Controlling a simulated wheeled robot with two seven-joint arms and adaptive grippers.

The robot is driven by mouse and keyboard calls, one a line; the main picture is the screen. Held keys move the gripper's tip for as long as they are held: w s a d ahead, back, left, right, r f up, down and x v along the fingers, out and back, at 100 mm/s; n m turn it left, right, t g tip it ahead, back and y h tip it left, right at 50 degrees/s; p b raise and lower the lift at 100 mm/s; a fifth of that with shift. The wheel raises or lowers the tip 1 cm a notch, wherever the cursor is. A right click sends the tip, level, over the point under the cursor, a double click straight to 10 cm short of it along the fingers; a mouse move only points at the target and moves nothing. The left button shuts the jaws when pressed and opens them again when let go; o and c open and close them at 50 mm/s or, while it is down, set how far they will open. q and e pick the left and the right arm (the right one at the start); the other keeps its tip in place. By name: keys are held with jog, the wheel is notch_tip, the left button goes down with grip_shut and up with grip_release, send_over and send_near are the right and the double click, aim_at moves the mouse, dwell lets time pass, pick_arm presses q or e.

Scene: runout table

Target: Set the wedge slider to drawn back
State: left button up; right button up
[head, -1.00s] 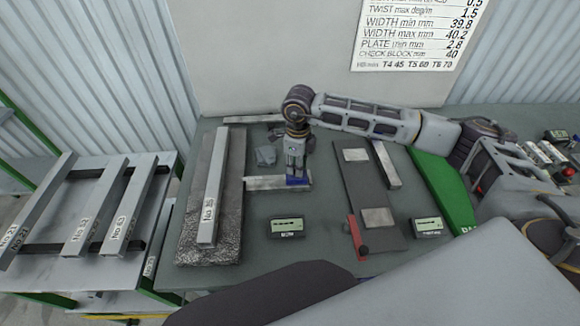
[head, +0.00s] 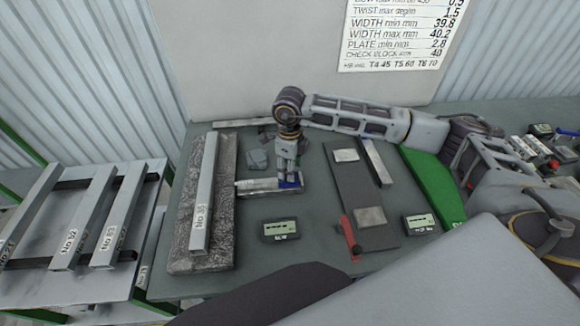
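A short silver bar (head: 258,187) lies crosswise on the grey table, right of the dark stone plate. A small blue piece (head: 290,183) sits near its right end; I take the bar and blue piece for the wedge slider, but no label shows this. My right gripper (head: 288,176) points down at the blue piece, at or touching it. The gripper partly covers the blue piece, and the fingers are too small to tell whether they are closed on it. My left gripper is not in view.
A long bar (head: 203,195) lies on the stone plate (head: 186,262). A small display (head: 281,230) stands in front of the silver bar. A dark fixture (head: 350,190) with a red lever (head: 350,236) is to the right. A grey block (head: 257,160) lies behind.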

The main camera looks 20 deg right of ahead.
notch_tip(320, 180, up, 12)
jog(key=shift+d, duration=0.15)
dwell(0.5)
jog(key=shift+f, duration=0.1)
dwell(0.5)
